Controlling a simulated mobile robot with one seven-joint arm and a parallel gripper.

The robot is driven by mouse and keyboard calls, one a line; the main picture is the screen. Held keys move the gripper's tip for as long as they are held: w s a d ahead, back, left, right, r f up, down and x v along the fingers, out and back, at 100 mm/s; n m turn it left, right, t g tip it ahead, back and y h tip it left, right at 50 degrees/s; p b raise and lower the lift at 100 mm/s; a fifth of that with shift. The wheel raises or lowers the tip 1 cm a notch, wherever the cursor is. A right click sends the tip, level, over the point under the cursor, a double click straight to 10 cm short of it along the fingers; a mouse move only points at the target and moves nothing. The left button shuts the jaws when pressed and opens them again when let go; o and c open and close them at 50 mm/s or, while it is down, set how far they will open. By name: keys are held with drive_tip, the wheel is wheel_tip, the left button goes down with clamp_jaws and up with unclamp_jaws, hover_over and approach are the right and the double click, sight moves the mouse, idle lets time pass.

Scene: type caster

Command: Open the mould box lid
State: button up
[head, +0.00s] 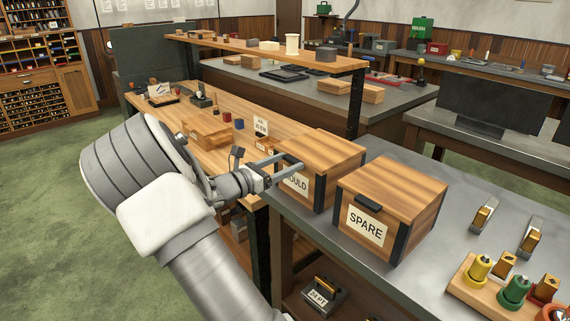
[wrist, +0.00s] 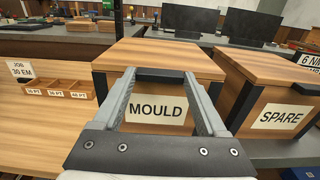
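The mould box (head: 330,147) is a wooden box with dark corner strips and a white MOULD label. It stands on the grey bench, and its lid (wrist: 165,55) is shut. A dark handle (wrist: 163,75) runs along the lid's front edge. My gripper (head: 287,163) is at the front of this box. In the wrist view its two fingers (wrist: 163,82) are spread wide, with the handle showing between their tips. I cannot tell whether the fingertips touch the handle's ends. The fingers partly cover the box front.
The similar SPARE box (head: 395,205) stands close to the right, its lid shut. A compartment tray (wrist: 62,90) and a JOB card (wrist: 20,70) are on the wooden bench to the left. A raised wooden shelf (head: 270,52) is behind. Coloured-handled tools (head: 515,290) stand at front right.

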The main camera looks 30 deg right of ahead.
clamp_jaws()
